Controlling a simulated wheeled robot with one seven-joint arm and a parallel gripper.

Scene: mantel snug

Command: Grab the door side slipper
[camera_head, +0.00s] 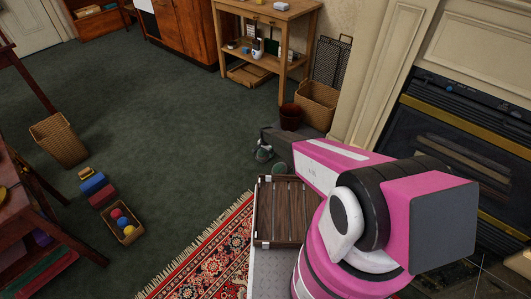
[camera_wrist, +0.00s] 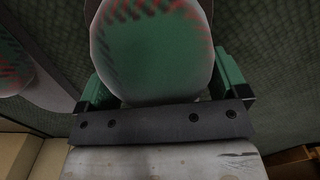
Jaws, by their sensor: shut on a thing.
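In the wrist view, a slipper (camera_wrist: 155,45) with a green face, pale edge and red marks lies between the green fingers of my gripper (camera_wrist: 163,80), which is shut on it. A second slipper (camera_wrist: 14,68) of similar look lies apart at the left edge. In the head view, two small rounded greenish shapes, a left one (camera_head: 263,152) and a right one (camera_head: 280,168), lie on the carpet beyond my arm. They look like the slippers. My fingertips are not clear there, so I cannot tell which slipper is held. A door (camera_head: 28,27) stands at the far left.
A dark grey block (camera_head: 272,134), a red pot (camera_head: 291,117) and a wicker basket (camera_head: 318,103) stand just beyond the slippers. The fireplace (camera_head: 455,130) is at the right. A slatted wooden tray (camera_head: 283,205) is close in front. Open green carpet (camera_head: 180,115) lies to the left.

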